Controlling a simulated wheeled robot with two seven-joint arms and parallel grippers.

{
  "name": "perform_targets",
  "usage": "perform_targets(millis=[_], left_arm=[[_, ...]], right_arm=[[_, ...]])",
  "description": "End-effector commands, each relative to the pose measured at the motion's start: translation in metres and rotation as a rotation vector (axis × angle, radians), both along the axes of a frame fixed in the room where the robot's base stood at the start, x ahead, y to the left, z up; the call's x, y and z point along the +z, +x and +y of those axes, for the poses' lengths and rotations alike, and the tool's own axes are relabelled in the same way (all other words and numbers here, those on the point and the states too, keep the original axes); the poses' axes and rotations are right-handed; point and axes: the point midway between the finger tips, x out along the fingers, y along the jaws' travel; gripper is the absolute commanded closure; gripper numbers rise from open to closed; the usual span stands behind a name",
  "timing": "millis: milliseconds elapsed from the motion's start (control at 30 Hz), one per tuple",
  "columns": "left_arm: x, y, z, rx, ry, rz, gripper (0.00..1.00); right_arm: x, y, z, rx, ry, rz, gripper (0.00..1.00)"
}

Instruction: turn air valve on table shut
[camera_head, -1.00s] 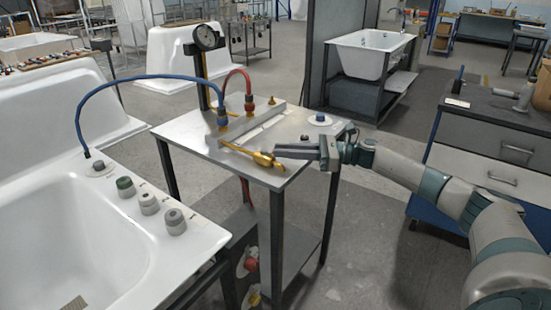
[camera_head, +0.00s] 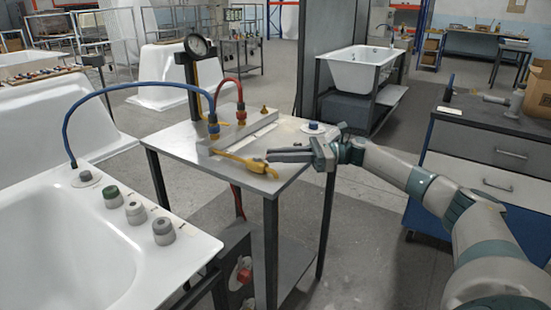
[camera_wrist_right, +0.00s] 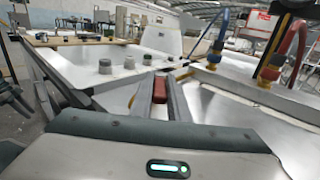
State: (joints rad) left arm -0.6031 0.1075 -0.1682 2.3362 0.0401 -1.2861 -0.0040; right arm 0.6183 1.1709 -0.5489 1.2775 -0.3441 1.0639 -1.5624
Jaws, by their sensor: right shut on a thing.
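The air valve (camera_head: 257,166) is a yellow brass fitting at the end of a yellow hose, by the front edge of the metal table. My right gripper (camera_head: 268,156) comes in from the right, its fingers level at the valve. In the right wrist view, the fingers (camera_wrist_right: 160,92) are closed around a small red piece (camera_wrist_right: 159,90), which looks like the valve's handle. The fingers hide most of the handle in the head view, so its exact angle is unclear.
The metal table (camera_head: 183,143) also carries a gauge (camera_head: 197,46) on a post, a blue hose (camera_head: 118,92) and a red hose (camera_head: 238,88). A white bathtub shell (camera_head: 60,240) with several knobs stands at the left. A grey drawer cabinet (camera_head: 480,150) stands at the right.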

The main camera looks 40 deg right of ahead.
Motion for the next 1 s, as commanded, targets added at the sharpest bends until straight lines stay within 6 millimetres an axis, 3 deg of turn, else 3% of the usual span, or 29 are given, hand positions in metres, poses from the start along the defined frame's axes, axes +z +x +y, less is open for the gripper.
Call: perform_targets(millis=[333,367,433,767,1000], left_arm=[[0.0,0.0,-0.001,0.0,-0.002,-0.003,0.69],[0.0,0.0,-0.001,-0.001,-0.002,-0.003,0.69],[0.0,0.0,-0.001,0.0,-0.001,-0.002,0.69],[0.0,0.0,-0.001,0.0,-0.001,-0.001,0.69],[-0.002,0.003,-0.002,0.0,-0.008,-0.015,0.69]], right_arm=[[0.001,0.0,-0.001,-0.001,0.0,0.0,1.0],[0.001,0.0,-0.001,-0.001,0.0,0.0,0.82],[0.0,0.0,-0.001,-0.001,0.0,0.0,0.66],[0.0,0.0,-0.001,0.0,0.0,0.0,0.66],[-0.001,-0.007,-0.012,-0.002,0.001,0.001,0.66]])
